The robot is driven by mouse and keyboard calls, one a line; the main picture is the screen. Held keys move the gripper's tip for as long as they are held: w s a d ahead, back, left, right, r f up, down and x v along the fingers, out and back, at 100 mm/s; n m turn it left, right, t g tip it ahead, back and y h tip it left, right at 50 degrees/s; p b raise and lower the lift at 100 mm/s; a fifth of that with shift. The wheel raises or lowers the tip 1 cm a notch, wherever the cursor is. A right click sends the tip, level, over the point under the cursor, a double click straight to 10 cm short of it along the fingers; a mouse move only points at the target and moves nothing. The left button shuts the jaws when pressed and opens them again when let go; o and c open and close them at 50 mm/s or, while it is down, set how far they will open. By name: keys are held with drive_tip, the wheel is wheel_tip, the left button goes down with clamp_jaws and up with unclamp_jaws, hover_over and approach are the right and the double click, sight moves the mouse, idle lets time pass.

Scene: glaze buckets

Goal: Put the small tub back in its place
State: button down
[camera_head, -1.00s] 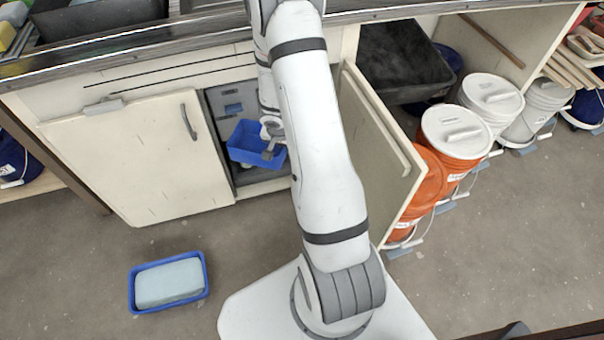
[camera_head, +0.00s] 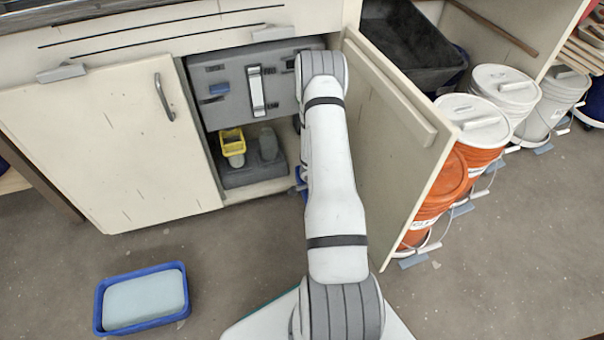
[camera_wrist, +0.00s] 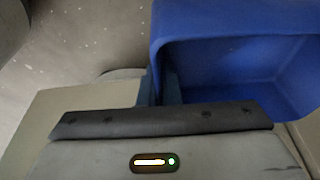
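A small blue tub (camera_wrist: 235,65), looking empty, fills the upper right of the wrist view. My gripper (camera_wrist: 160,90) is shut on its side wall, with a dark finger on each side of the wall. In the head view only a sliver of the tub (camera_head: 300,180) shows left of my arm, low by the right side of the cabinet opening. My arm hides the rest of the tub and the gripper there. The open cabinet (camera_head: 262,190) holds a grey panel with fittings (camera_head: 235,105) and a grey base carrying a small yellow container (camera_head: 232,143) and a dark grey object (camera_head: 268,145).
The open cabinet door (camera_head: 385,150) stands close right of my arm. Orange and white lidded buckets (camera_head: 475,130) stand beyond it. A blue tray (camera_head: 105,325) with a pale block lies on the floor at left. The floor between tray and cabinet is clear.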

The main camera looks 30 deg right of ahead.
drive_tip(key=w+d, duration=0.1)
drive_tip(key=w, duration=0.4)
drive_tip(key=w+d, duration=0.1)
drive_tip(key=w, duration=0.4)
drive_tip(key=w+d, duration=0.1)
drive_tip(key=w, duration=0.4)
drive_tip(key=shift+w+d, duration=0.1)
drive_tip(key=shift+d, duration=0.3)
drive_tip(key=shift+w+d, duration=0.15)
drive_tip(key=shift+w, duration=0.6)
drive_tip(key=shift+f+b, duration=1.1)
drive_tip(key=shift+f, duration=0.55)
drive_tip(key=shift+f, duration=0.2)
drive_tip(key=c, duration=1.6)
unclamp_jaws()
drive_tip(key=shift+s, duration=0.1)
drive_tip(key=shift+c, duration=0.2)
drive_tip(key=shift+r, duration=0.1)
